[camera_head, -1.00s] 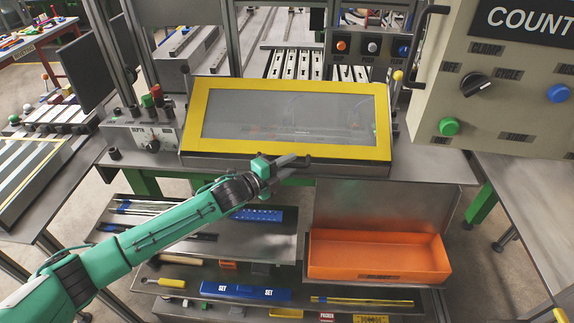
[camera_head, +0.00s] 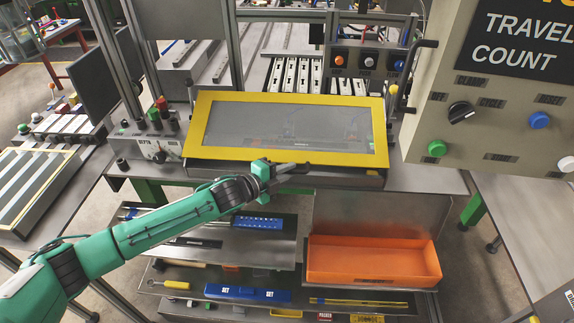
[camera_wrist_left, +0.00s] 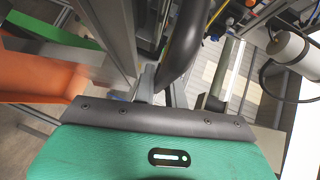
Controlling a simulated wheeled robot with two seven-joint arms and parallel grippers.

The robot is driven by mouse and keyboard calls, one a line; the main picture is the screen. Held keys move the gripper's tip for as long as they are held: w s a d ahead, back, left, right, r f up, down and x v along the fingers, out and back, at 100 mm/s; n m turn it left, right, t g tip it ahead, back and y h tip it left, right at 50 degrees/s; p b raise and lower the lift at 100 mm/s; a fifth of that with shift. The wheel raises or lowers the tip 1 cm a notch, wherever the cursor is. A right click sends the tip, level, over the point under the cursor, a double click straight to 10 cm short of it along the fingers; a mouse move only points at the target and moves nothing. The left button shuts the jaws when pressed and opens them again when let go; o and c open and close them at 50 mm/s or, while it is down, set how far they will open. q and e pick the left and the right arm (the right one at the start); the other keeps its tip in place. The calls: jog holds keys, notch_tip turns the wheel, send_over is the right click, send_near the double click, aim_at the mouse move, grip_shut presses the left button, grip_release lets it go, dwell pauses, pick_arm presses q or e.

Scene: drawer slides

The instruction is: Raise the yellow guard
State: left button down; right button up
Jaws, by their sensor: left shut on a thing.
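The yellow guard (camera_head: 285,158) is a yellow frame around a grey see-through window, over a grey metal housing on the bench. It lies tilted, its near edge low. My left gripper (camera_head: 291,170) is at the middle of this near edge, shut on the guard at its front edge. The exact grip is too small to see in the head view. My right gripper is in neither view.
A control panel (camera_head: 440,110) with a knob and buttons hangs at the right. A small box with red and green buttons (camera_head: 155,150) stands left of the guard. An orange bin (camera_head: 375,262) and shelves with tools lie below the bench.

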pick_arm(q)
notch_tip(320, 180, up, 13)
jog(key=p, duration=1)
jog(key=shift+s+r+g, duration=0.2)
jog(key=shift+s+g, duration=0.05)
jog(key=shift+g, duration=0.15)
jog(key=c, duration=1.5)
grip_release()
jog(key=shift+o, duration=0.2)
jog(key=shift+a, duration=0.1)
jog(key=b+v, duration=0.5)
jog(key=v, duration=0.8)
jog(key=shift+s+r+n, duration=0.2)
jog(key=shift+s+n, duration=0.1)
jog(key=shift+s, duration=0.05)
